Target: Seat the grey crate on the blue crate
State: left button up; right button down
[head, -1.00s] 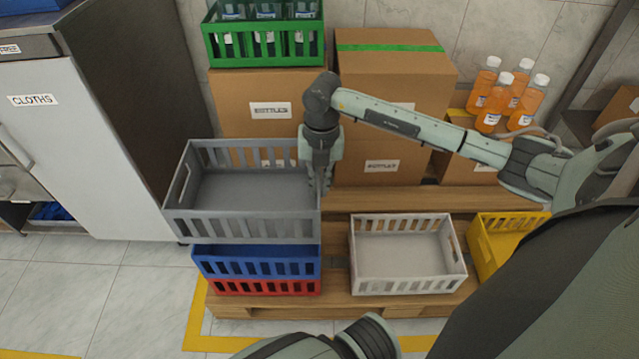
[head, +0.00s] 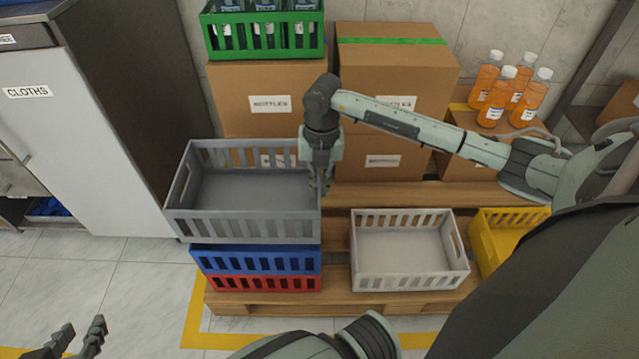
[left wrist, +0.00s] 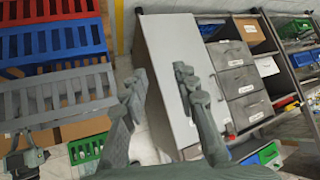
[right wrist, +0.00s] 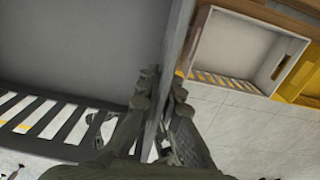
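The grey crate (head: 250,227) is empty and lies over the blue crate (head: 257,261), which sits on a red crate (head: 262,284). The grey crate juts out to the left of the blue one; I cannot tell whether they touch. My right gripper (head: 320,190) is shut on the grey crate's right wall, which also shows between its fingers in the right wrist view (right wrist: 160,85). My left gripper (head: 80,340) is open and empty at the lower left, apart from the crates. The grey crate (left wrist: 62,92) and blue crate (left wrist: 52,42) also show in the left wrist view.
A pale empty crate (head: 408,283) and a yellow crate (head: 487,247) stand on the wooden pallet to the right. Cardboard boxes (head: 262,90) and a green crate (head: 264,45) of bottles stand behind. A cabinet (head: 85,150) stands at the left, with clear floor before it.

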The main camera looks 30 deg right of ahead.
jog(key=shift+w+f+b, duration=0.1)
jog(key=shift+f+b, duration=0.2)
jog(key=shift+f, duration=0.4)
pick_arm(q)
jog(key=w+d+r+t+h, duration=0.1)
jog(key=w+d+r+t, duration=0.1)
jog(key=d+r, duration=0.1)
jog(key=shift+w+d+r+t+h, duration=0.3)
jog(key=shift+w+d+r, duration=0.05)
jog(key=shift+r, duration=0.1)
jog(key=shift+r, duration=0.1)
jog(key=shift+f+b, duration=0.45)
jog(key=shift+b, duration=0.05)
pick_arm(e)
jog(key=shift+f, duration=0.95)
dwell(0.8)
jog(key=c, duration=1.7)
grip_release()
jog(key=shift+o, duration=0.3)
jog(key=shift+s+f, duration=0.2)
notch_tip(320, 180, up, 12)
jog(key=shift+d+r, duration=0.1)
jog(key=shift+r, duration=0.05)
